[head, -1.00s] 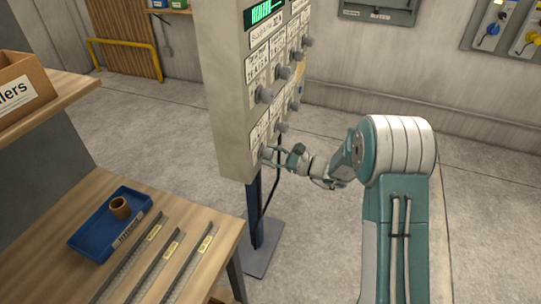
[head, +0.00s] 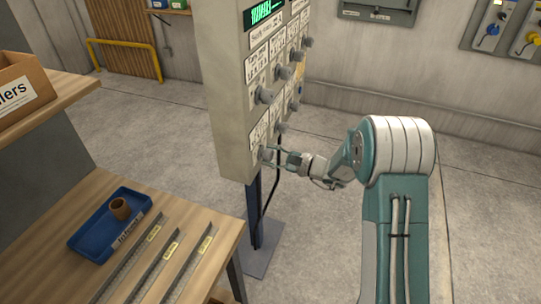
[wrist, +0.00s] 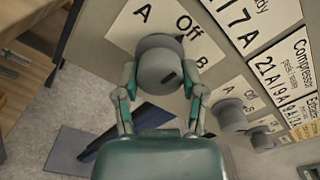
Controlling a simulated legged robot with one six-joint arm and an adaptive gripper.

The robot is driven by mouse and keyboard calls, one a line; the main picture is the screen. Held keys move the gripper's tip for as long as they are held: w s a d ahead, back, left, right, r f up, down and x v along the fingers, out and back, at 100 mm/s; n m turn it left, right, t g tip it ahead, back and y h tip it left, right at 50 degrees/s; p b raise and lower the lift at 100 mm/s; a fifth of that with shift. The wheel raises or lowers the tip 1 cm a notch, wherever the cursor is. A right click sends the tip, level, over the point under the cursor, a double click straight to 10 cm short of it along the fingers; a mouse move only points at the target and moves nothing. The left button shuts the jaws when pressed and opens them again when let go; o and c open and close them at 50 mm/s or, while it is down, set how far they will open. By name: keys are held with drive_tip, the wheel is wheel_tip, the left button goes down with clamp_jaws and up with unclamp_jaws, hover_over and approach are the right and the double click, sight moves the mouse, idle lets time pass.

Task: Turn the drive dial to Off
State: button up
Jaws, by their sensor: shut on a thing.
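A round grey dial (wrist: 158,62) sits on a white plate (wrist: 195,20) marked A, Off and B. It is the lowest dial at the panel's near edge in the head view (head: 266,154). My gripper (wrist: 160,76) has one finger on each side of this dial and is shut on it. The gripper also shows in the head view (head: 273,155), reaching in from the right. A dark slot shows on the dial's face, off-centre toward the lower right in the wrist view. The plate's name text is not visible, so I cannot confirm that it is the drive dial.
The grey control panel (head: 222,95) carries several other dials, with one (wrist: 228,115) close to my gripper's right. A dark cable hangs below the panel beside its post (head: 253,215). A wooden bench (head: 95,200) with a blue tray (head: 88,240) stands at left.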

drive_tip(key=o, duration=1.2)
drive_tip(key=shift+c, duration=0.2)
drive_tip(key=v, duration=1.2)
